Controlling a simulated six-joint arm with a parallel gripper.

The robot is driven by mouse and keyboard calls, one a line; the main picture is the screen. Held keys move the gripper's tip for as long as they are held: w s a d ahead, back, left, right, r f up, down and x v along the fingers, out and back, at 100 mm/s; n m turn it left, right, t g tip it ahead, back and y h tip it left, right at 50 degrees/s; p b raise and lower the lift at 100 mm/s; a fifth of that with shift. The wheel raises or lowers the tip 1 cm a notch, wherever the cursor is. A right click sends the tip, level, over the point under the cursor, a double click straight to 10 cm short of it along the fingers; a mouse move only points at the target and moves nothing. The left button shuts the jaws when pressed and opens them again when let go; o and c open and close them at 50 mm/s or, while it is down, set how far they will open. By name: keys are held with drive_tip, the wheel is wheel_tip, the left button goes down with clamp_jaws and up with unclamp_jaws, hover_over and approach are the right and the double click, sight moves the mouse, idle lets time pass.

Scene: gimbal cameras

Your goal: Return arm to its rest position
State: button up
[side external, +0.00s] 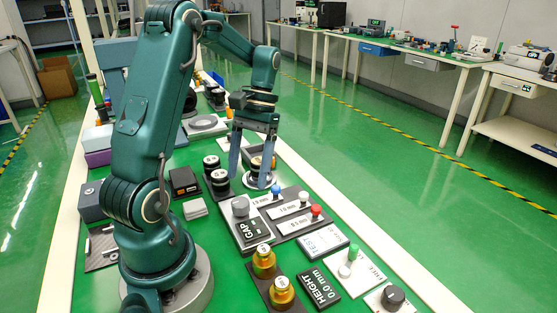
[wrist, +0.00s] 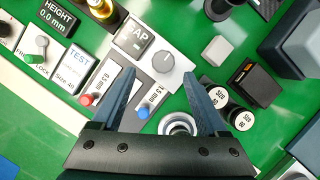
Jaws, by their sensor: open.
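My gripper (side external: 250,182) hangs from my teal arm over the middle of the green bench, its two blue-grey fingers pointing down. In the wrist view my gripper (wrist: 158,76) has its fingers wide apart, with nothing held between them. A round metal ring-shaped piece (side external: 261,180) is at the fingertips in the side view. In the wrist view this ring-shaped piece (wrist: 180,124) shows beside the right finger, partly hidden by the gripper body. I cannot tell whether a finger touches it.
A GAP panel (side external: 255,230) with a knob is close by. Black weights (side external: 218,181) stand left of the fingers. Brass weights (side external: 264,262) and a HEIGHT display (side external: 319,288) are nearer the camera. A TEST plate (side external: 325,240) lies right. Above the bench is open space.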

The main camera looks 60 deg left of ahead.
drive_tip(key=s+d+r+m+t, duration=0.1)
drive_tip(key=d+r+m+t, duration=0.1)
drive_tip(key=d, duration=0.3)
drive_tip(key=s+d+r+m+t+y, duration=0.1)
drive_tip(key=d+r+m+t, duration=0.1)
drive_tip(key=d+t, duration=0.2)
drive_tip(key=s+d+r+m+t+y, duration=0.1)
drive_tip(key=s+d+r+m+t, duration=0.1)
drive_tip(key=d, duration=0.4)
drive_tip(key=shift+m+t, duration=0.3)
drive_tip(key=shift+t, duration=0.3)
drive_tip(key=shift+d+r, duration=0.1)
